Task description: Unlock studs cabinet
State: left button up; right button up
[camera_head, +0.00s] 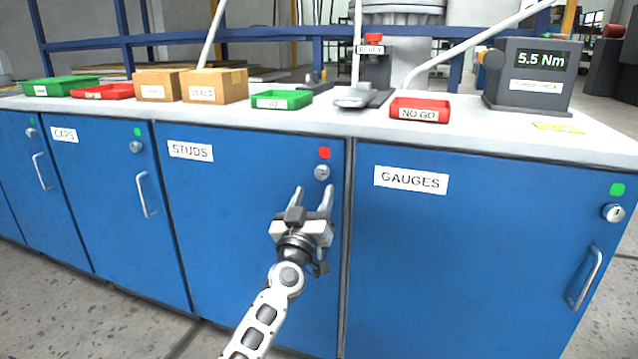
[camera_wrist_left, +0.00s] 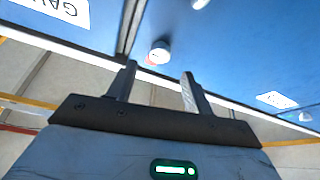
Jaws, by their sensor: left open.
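The studs cabinet (camera_head: 235,215) has a shut blue door with a white STUDS label (camera_head: 191,150). At its upper right are a red square indicator (camera_head: 324,153) and a round silver lock (camera_head: 322,172) below it. My left gripper (camera_head: 312,190) is open and empty in front of the door, its fingertips just below the lock in the head view. In the left wrist view the picture is turned over; the lock (camera_wrist_left: 160,52) shows just past the gap between the fingers of my left gripper (camera_wrist_left: 158,70). The door's handle is hidden in the head view. My right gripper is not in view.
The gauges cabinet (camera_head: 450,255) adjoins on the right with a green indicator (camera_head: 617,189); the caps cabinet (camera_head: 115,205) is on the left. The worktop (camera_head: 330,120) above carries trays, boxes and a torque display (camera_head: 535,75). Floor is clear in front.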

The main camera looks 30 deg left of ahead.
aim_at(321, 174)
pick_arm(q)
jog(key=shift+b+x, duration=0.5)
jog(key=shift+x, duration=2.2)
jog(key=c, duration=1)
